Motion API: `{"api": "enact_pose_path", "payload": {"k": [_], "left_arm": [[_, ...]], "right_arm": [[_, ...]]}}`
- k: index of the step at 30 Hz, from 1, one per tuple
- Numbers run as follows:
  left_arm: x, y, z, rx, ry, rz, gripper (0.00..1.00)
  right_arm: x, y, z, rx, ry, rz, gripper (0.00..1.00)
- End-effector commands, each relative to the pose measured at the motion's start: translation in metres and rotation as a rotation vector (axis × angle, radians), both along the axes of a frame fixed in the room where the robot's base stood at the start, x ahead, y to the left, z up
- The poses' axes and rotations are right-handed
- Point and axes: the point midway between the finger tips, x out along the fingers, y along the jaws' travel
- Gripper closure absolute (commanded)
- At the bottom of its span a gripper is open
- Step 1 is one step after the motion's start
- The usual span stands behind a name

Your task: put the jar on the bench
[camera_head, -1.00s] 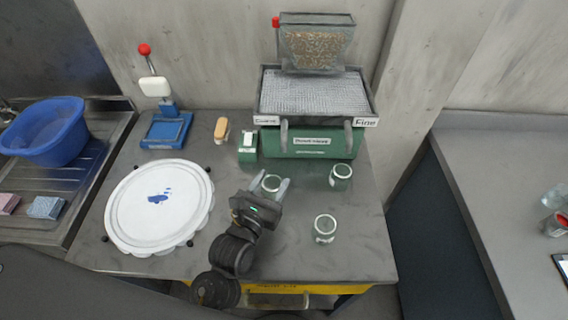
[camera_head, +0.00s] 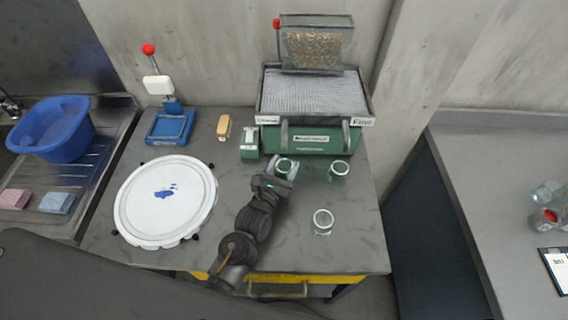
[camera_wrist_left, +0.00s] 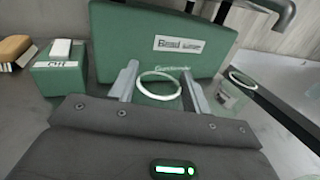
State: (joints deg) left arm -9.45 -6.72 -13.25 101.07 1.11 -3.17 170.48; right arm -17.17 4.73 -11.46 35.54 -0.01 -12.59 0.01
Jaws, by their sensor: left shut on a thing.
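My left gripper (camera_head: 280,172) is shut on a small clear glass jar (camera_head: 285,166) with a pale rim, in front of the green machine. The wrist view shows the jar's rim (camera_wrist_left: 160,76) between the two fingers (camera_wrist_left: 162,88), with the machine's green front close behind. Whether the jar touches the table is hard to tell. Two similar jars stand on the table, one right of the gripper (camera_head: 339,169) and one nearer the front (camera_head: 323,220). A grey bench top (camera_head: 490,190) lies at the right, across a gap from the table. My right gripper is not seen.
The green machine (camera_head: 312,140) with its mesh tray and hopper stands at the table's back. A small green box (camera_head: 249,143), brush (camera_head: 224,127), blue-based stand (camera_head: 170,127) and round white lid (camera_head: 165,200) are to the left. Red-capped containers (camera_head: 545,218) stand at the bench's right.

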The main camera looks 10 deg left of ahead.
Motion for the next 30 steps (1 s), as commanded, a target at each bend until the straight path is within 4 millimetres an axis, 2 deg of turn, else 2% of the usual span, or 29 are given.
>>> {"api": "enact_pose_path", "payload": {"k": [7,8,13,23,26,30], "left_arm": [[0.000,0.000,-0.003,-0.001,0.000,0.000,0.78],[0.000,0.000,-0.003,-0.001,0.000,0.000,0.51],[0.000,0.000,-0.002,0.000,0.000,0.000,0.30],[0.000,0.000,0.002,0.000,0.000,-0.001,0.30],[-0.012,0.002,-0.003,-0.002,0.001,0.000,0.30],[-0.040,0.008,-0.004,-0.002,0.001,0.001,0.30]], "right_arm": [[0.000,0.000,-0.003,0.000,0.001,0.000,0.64],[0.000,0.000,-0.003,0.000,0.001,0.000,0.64],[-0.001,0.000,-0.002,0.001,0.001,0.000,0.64],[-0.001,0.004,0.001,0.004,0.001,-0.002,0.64],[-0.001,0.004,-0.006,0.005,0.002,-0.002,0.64],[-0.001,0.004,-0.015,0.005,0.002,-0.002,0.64]]}}
